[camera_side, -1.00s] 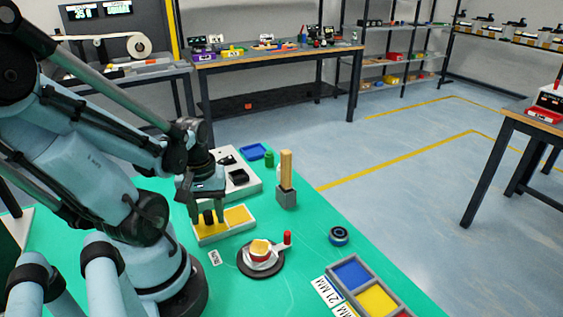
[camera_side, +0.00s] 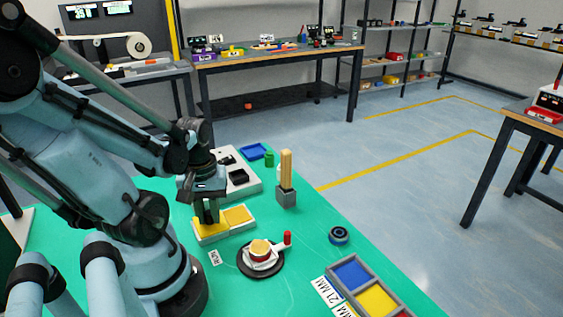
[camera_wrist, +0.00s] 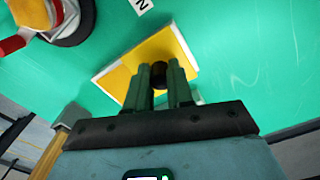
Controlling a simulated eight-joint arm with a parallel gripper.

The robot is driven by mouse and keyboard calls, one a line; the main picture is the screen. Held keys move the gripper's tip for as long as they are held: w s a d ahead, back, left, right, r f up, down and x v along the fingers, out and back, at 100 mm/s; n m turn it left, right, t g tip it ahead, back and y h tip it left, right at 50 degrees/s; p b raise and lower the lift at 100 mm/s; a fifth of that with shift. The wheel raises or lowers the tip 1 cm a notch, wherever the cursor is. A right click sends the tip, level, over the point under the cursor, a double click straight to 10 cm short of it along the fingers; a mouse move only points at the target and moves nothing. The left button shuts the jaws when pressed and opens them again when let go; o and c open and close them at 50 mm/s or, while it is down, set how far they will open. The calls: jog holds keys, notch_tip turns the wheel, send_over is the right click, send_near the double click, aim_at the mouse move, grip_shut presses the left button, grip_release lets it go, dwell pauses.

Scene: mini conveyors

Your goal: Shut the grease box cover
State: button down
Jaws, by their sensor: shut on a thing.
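The grease box (camera_side: 238,215) is a low white-edged box with yellow in two square halves, lying on the green table in the side view. It also shows in the wrist view (camera_wrist: 180,48), partly covered by my fingers. My gripper (camera_side: 207,217) is down over its left half. In the wrist view, my gripper (camera_wrist: 159,76) has its fingers on either side of a round black knob (camera_wrist: 159,68) and is shut on it. Which half is the cover, and whether the knob is fixed to it, I cannot tell.
A round dark base with a white-and-yellow part and red handle (camera_side: 262,255) stands just in front. A grey block with a wooden post (camera_side: 286,185) is behind right. A blue-and-black ring (camera_side: 339,236) and a compartment tray (camera_side: 367,293) lie right.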

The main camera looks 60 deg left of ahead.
jog(key=shift+w, duration=3.5)
jog(key=c, duration=1)
grip_release()
jog(key=shift+r, duration=0.1)
notch_tip(320, 180, up, 12)
jog(key=w+d+f+m+t, duration=0.1)
jog(key=w+d+m+t, duration=0.6)
jog(key=d+m, duration=0.5)
jog(key=shift+w+f+m, duration=0.25)
jog(key=shift+w+m, duration=0.55)
jog(key=shift+w, duration=0.2)
